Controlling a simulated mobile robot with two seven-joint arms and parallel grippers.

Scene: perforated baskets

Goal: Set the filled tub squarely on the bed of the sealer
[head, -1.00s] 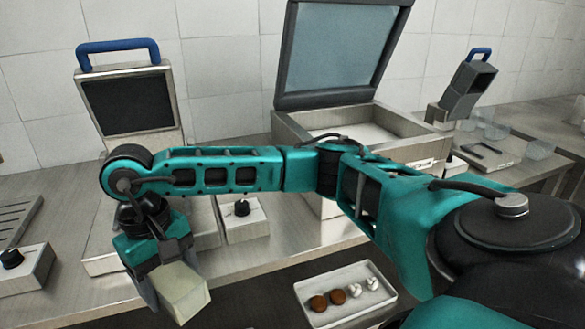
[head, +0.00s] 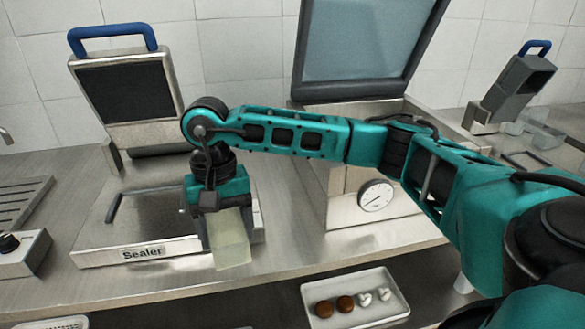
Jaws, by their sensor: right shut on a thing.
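The sealer (head: 143,252) stands at the left of the counter, its name on the front edge. Its flat metal bed (head: 150,218) is bare, and its dark-faced lid (head: 128,95) with a blue handle stands raised behind. My right gripper (head: 229,222) is shut on a pale, translucent tub (head: 231,246). The tub hangs at the front right corner of the sealer, overlapping its front edge in the head view. I cannot tell its height above the bed or see its contents. The gripper hides that corner. My left gripper is not in view.
A larger machine with a raised glass lid (head: 360,45) and a dial (head: 376,196) stands right of the sealer, partly behind my right arm. A white tray (head: 385,312) with brown and white pieces lies lower in front. A control box (head: 20,258) stands at the left.

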